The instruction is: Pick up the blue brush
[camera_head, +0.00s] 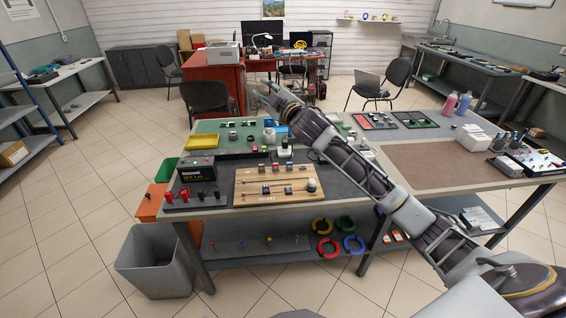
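My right arm comes in from the lower right and reaches across the workbench (350,192). Its gripper (262,91) is above the bench's far edge, small and angled away, so I cannot tell whether it is open or shut. I cannot make out a blue brush for certain. A small light-blue object (281,131) lies on the bench below my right forearm, partly hidden by it; its shape is too small to tell. My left gripper is not in view.
A black battery (196,169), a wooden board with small parts (250,196) and a yellow tray (203,110) are on the bench. A brown mat (430,165) at the right is bare. A grey bin (150,262) stands at the front left. Chairs stand behind.

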